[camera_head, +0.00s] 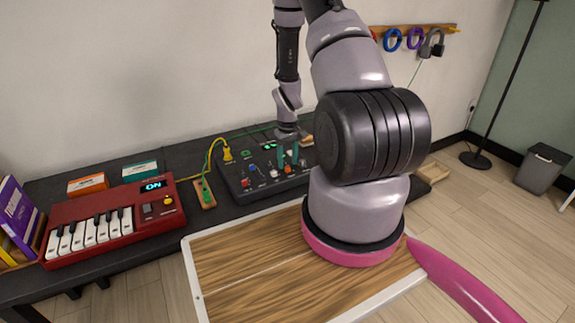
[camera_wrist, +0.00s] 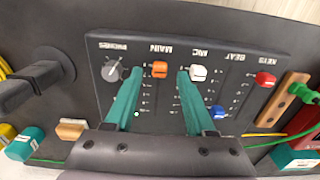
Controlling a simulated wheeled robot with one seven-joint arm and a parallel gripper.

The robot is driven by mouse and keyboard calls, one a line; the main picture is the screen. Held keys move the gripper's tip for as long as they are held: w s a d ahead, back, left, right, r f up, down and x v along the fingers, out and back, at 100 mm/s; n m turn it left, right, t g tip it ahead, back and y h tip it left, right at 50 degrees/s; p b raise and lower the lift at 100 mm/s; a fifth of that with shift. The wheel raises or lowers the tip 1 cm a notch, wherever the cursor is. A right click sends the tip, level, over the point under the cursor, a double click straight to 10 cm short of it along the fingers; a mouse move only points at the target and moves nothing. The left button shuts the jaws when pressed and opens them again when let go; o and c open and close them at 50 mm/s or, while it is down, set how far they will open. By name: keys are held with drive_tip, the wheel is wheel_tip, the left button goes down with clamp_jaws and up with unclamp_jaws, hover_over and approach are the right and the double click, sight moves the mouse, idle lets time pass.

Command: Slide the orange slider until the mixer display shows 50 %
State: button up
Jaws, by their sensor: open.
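The dark mixer (camera_head: 232,177) stands on the black bench in the head view. It shows upside down in the wrist view (camera_wrist: 215,62). The orange slider (camera_wrist: 159,69), under the MAIN label, sits near the label end of its track. My gripper (camera_wrist: 160,76) is open, its two green fingers on either side of the orange slider with gaps. The white MIC slider (camera_wrist: 198,73) is close beside the right finger. In the head view my gripper (camera_head: 288,157) is low over the mixer. Small green readouts (camera_head: 268,146) glow on the mixer, too small to read.
The blue slider (camera_wrist: 218,112), red slider (camera_wrist: 265,79) and PHONES knob (camera_wrist: 112,72) flank the work spot. A red keyboard (camera_head: 112,228) with an "ON" display stands left. Yellow cable (camera_head: 210,160) runs beside the mixer. A wood-topped surface (camera_head: 245,265) lies in front.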

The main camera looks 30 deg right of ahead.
drive_tip(key=shift+f, duration=1)
clamp_jaws()
idle(0.8)
